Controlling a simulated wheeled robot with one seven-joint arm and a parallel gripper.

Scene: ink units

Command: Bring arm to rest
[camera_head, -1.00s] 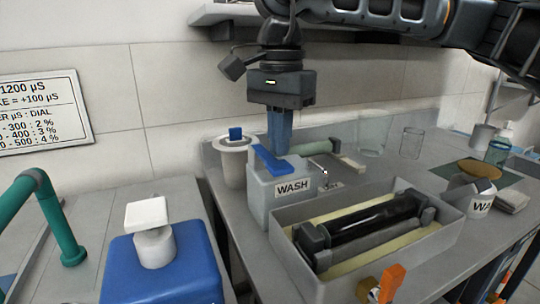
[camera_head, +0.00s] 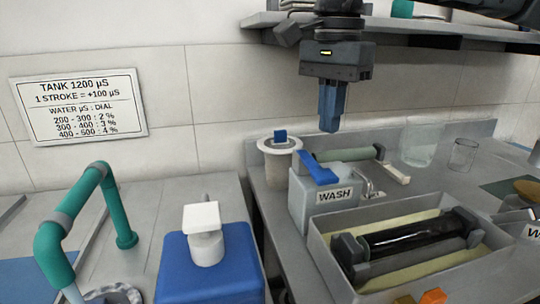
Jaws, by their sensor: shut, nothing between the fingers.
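My gripper (camera_head: 331,112) hangs from the dark arm at the upper middle, pointing down. Its blue fingers are together, with nothing seen between them. It is above and behind the grey WASH container (camera_head: 322,200), clear of it. The container has a blue piece (camera_head: 318,168) on its top. The upper part of my arm runs out of the top edge of the view.
A grey tray (camera_head: 330,243) with a black roller (camera_head: 415,238) stands on the right bench. A white pot (camera_head: 279,150), a glass beaker (camera_head: 419,146) and a shelf (camera_head: 470,33) are behind. A blue container (camera_head: 210,265) with a white top stands front left.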

